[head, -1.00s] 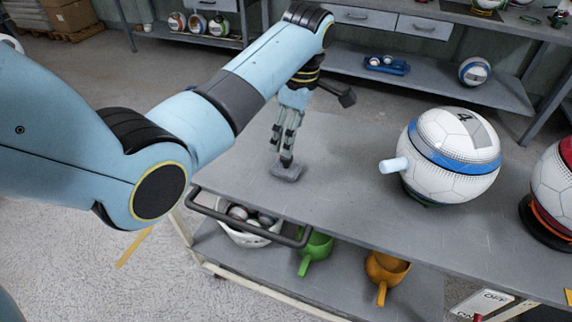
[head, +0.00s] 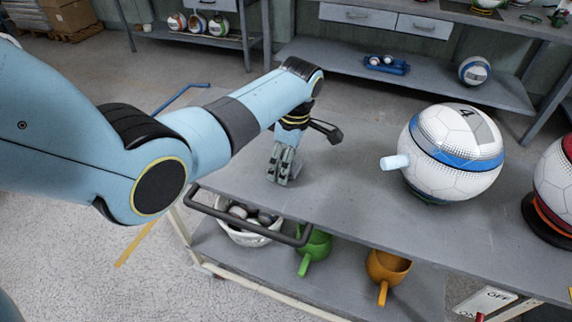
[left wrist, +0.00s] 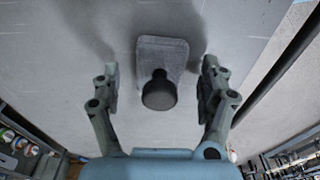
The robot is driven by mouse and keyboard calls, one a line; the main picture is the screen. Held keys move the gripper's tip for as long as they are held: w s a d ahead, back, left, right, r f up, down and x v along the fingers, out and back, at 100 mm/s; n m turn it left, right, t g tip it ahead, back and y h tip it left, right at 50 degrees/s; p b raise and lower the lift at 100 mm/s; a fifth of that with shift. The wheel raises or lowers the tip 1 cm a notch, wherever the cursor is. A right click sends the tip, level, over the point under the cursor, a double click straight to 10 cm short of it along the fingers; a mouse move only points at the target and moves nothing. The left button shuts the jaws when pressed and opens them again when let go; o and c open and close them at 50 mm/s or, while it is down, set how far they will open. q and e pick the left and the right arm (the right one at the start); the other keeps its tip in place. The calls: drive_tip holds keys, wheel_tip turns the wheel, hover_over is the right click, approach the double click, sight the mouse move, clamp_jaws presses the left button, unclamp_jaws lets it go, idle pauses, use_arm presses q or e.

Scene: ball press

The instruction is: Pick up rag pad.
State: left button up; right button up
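The rag pad (left wrist: 161,52) is a grey, rounded rectangular pad with a dark round knob (left wrist: 159,95) on top. In the left wrist view it lies on the grey table top between my left gripper's (left wrist: 161,72) two spread fingers, with a gap on each side. The fingers are open and hold nothing. In the head view my left gripper (head: 280,178) points down close over the table, and its fingers hide most of the pad. My right gripper is not in view.
A large white ball (head: 452,165) with a blue band and a light-blue handle stands to the right on the table (head: 345,205). A second ball stands at the right edge. A white basket (head: 248,235), a green mug (head: 314,245) and an orange mug (head: 387,268) sit on the lower shelf.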

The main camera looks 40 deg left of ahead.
use_arm(q)
drive_tip(key=c, duration=1.2)
drive_tip(key=shift+r, duration=0.5)
drive_tip(key=r, duration=0.2)
drive_tip(key=d+r, duration=0.1)
drive_tip(key=shift+w+r, duration=0.2)
drive_tip(key=shift+r, duration=0.2)
drive_tip(key=w+d+r, duration=0.2)
drive_tip(key=d+r, duration=0.4)
drive_tip(key=d, duration=0.4)
drive_tip(key=shift+w+d+r, duration=0.15)
drive_tip(key=shift+w, duration=0.25)
